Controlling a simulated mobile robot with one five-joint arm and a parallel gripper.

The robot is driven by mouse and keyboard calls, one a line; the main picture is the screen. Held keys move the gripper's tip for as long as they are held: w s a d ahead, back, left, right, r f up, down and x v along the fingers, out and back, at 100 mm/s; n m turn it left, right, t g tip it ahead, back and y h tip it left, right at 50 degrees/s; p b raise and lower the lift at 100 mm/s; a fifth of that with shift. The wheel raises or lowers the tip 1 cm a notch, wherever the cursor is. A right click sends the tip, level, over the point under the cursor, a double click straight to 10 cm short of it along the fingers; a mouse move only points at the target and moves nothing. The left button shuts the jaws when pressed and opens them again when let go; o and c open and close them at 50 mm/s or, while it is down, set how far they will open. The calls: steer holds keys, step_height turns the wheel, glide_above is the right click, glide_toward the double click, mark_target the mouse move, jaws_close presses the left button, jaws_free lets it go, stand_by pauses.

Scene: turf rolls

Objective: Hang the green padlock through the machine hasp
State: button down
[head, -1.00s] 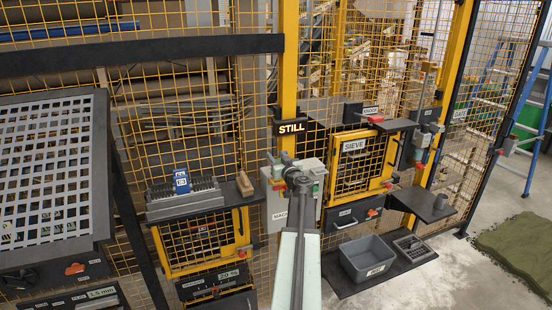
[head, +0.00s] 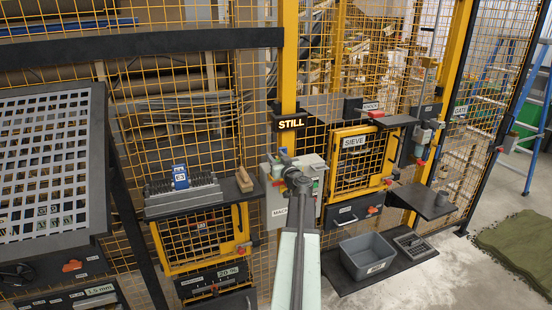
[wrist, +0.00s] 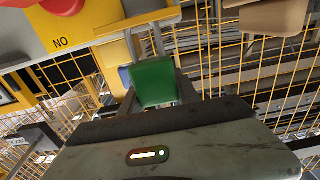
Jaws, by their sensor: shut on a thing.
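The green padlock (wrist: 153,84) is held in my gripper (wrist: 155,92), with a finger on each side of its body. Its grey shackle points up in the wrist view and meets the edge of a yellow plate (wrist: 137,24). I cannot tell whether the shackle passes through an opening there or only lies in front of it. A red knob (wrist: 62,5) on a yellow panel marked "NO" is close by at upper left. In the head view my arm reaches to the grey machine box (head: 308,170) below the "STILL" sign; the padlock and hasp cannot be made out there.
Yellow mesh fencing surrounds the work spot. A shelf (head: 205,207) with a grey rack is at left, and a wood block (head: 243,179) stands on its end. At right are the sieve door (head: 357,160), a dark shelf (head: 425,203) and a grey bin (head: 345,265) on a mat.

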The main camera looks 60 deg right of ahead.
steer(key=shift+f+b, duration=1.15)
steer(key=shift+f, duration=0.05)
steer(key=shift+r, duration=0.15)
step_height(320, 180, up, 4)
steer(key=p, duration=0.4)
stand_by(1.0)
steer(key=shift+f+b, duration=1.95)
steer(key=shift+f, duration=0.15)
steer(key=c, duration=0.8)
jaws_free()
steer(key=shift+a, duration=0.1)
